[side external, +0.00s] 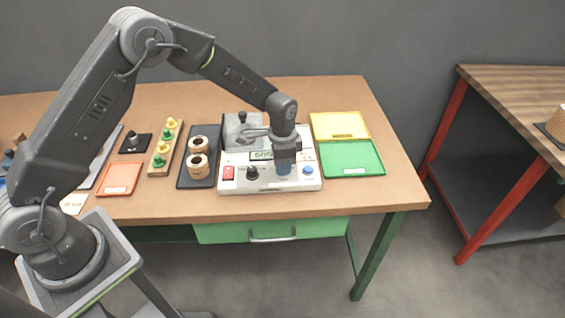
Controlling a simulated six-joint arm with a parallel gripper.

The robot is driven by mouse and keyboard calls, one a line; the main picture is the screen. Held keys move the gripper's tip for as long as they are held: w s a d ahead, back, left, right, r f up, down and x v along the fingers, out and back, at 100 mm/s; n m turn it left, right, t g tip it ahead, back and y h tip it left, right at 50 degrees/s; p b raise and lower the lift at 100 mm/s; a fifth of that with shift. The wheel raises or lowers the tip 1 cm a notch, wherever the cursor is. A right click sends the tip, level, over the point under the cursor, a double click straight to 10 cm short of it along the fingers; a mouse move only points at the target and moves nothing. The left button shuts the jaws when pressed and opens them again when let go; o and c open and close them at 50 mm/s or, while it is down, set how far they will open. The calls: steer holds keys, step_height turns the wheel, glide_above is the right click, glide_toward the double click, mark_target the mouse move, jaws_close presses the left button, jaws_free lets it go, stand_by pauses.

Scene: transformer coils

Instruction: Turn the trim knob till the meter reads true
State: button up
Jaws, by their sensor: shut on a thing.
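The meter (229,186) is a light box on the bench with a small display (262,155). The display shows digits, perhaps 605, partly covered by my gripper. My gripper (284,168) points straight down over the right half of the meter's panel. It is shut on the trim knob, which the fingers mostly hide. A black knob (252,173) stands to its left and a blue button (308,170) to its right. A red switch (228,173) is at the panel's left.
A clear-covered fixture (234,129) stands at the meter's back left. A dark tray (185,174) with two coils (198,166) is left. Yellow (340,125) and green trays (352,158) lie right. A peg rack (163,148) and orange tray (119,178) are farther left.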

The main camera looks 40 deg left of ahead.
steer(key=n, duration=0.4)
steer(key=o, duration=0.9)
steer(key=shift+r, duration=0.1)
step_height(320, 180, up, 14)
steer(key=shift+f, duration=0.15)
stand_by(0.3)
